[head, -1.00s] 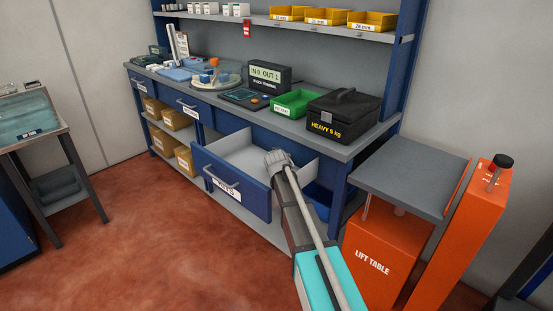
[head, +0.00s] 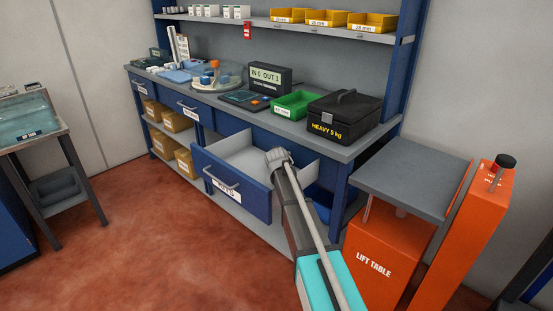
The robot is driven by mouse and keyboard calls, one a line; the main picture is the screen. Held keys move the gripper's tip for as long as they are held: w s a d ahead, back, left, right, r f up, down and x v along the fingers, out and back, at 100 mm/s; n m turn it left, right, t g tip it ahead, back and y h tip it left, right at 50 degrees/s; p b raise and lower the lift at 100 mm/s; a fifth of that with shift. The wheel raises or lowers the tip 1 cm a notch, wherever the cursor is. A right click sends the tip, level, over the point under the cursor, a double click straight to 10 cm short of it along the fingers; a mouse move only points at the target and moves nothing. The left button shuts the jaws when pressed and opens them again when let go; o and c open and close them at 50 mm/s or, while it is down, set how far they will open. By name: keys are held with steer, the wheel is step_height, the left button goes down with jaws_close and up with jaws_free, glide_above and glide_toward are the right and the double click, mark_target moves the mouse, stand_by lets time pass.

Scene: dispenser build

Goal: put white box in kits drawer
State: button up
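The kits drawer (head: 232,184) is pulled out below the bench. It has a blue front with a grey handle and a white label, and the part of its grey inside that I can see looks empty. My gripper (head: 278,157) is at the drawer's right side, over or inside it. Its fingers are hidden by my own arm, so I cannot tell whether they are open or hold anything. Several small white boxes (head: 228,12) stand on the upper shelf at the top left. No white box shows in or beside the drawer.
The bench top carries a green bin (head: 296,104), a black heavy case (head: 344,115), a display (head: 269,78) and a round clear-covered device (head: 215,78). Yellow bins (head: 327,18) stand on the shelf. An orange lift table (head: 402,190) stands close right.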

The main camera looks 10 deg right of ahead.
stand_by(0.3)
steer(key=o, duration=1.1)
steer(key=shift+o, duration=0.2)
steer(key=shift+r, duration=0.1)
steer(key=p+v, duration=0.3)
steer(key=v, duration=0.4)
steer(key=shift+s+p, duration=0.25)
steer(key=shift+p, duration=0.1)
